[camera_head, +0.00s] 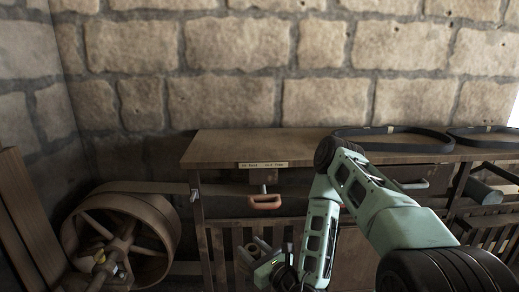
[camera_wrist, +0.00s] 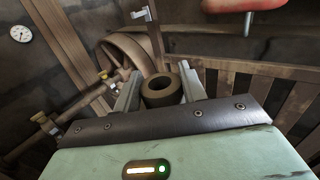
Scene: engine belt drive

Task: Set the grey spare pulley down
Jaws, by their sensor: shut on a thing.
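The grey spare pulley (camera_wrist: 161,90) shows in the wrist view as a small, thick dull ring with a dark round hole. It sits between the two fingers of my gripper (camera_wrist: 158,88), which is shut on it. In the head view my gripper (camera_head: 258,250) is low in front of the workbench, below the orange handle. The pulley is too small and dark there to tell apart clearly from the fingers. No surface is seen touching the pulley from below.
The wooden workbench (camera_head: 225,146) carries two dark belts (camera_head: 393,138) at its right; its left top is clear. An orange handle (camera_head: 265,202) juts from its front. A large belt wheel (camera_head: 166,226) stands left, with brass-fitted pipes (camera_wrist: 70,106). Slatted wood (camera_wrist: 228,86) is close by.

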